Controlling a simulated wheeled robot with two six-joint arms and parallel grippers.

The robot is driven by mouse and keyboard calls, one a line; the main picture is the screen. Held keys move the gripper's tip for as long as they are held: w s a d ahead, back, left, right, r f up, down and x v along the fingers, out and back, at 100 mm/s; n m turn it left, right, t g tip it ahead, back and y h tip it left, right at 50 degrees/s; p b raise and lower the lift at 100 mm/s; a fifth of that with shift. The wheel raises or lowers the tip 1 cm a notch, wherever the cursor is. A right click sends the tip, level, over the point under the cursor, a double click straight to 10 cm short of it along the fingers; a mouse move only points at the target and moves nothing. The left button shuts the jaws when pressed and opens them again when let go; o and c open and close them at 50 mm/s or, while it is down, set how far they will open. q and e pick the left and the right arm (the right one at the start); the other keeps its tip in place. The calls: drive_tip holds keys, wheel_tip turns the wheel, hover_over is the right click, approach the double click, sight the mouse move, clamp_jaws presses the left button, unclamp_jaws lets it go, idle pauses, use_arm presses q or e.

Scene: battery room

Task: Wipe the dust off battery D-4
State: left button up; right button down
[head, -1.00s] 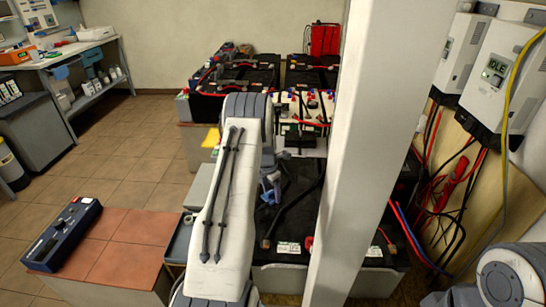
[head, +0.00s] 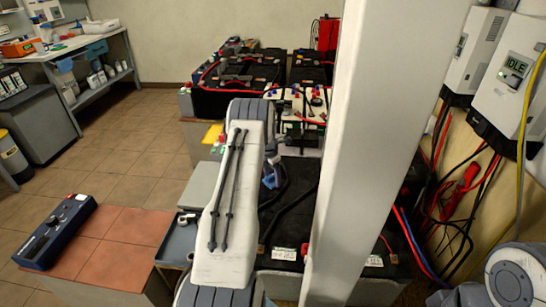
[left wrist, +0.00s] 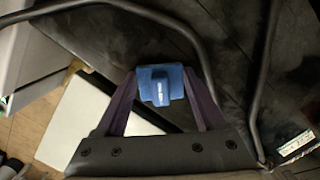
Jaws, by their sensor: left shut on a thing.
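My left gripper (left wrist: 165,97) is shut on a small blue block-like thing (left wrist: 160,84) with a small white mark. The left wrist view shows it over a dark, dusty-looking battery top (left wrist: 120,52) with black cables across it. I cannot tell whether the blue thing touches the top. In the head view, the left gripper (head: 271,178) is partly hidden behind my white forearm, above the near black battery (head: 290,222). That battery has a white label on its front edge; I cannot read a battery number. My right gripper is not in view.
A white post (head: 375,130) stands right of my left arm and hides part of the batteries. More batteries (head: 235,95) stand behind. Wall units (head: 510,85) with hanging cables are at right. A blue device (head: 58,230) lies on a red-tiled top (head: 125,235) at left.

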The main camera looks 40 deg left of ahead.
use_arm(q)
drive_tip(key=shift+w+a, duration=0.25)
drive_tip(key=shift+w, duration=0.1)
wheel_tip(320, 180, up, 3)
drive_tip(key=shift+p, duration=0.75)
drive_tip(key=shift+r, duration=0.35)
drive_tip(key=shift+r+p, duration=0.25)
drive_tip(key=shift+p, duration=0.25)
drive_tip(key=shift+r+p, duration=1.5)
drive_tip(key=shift+r, duration=0.6)
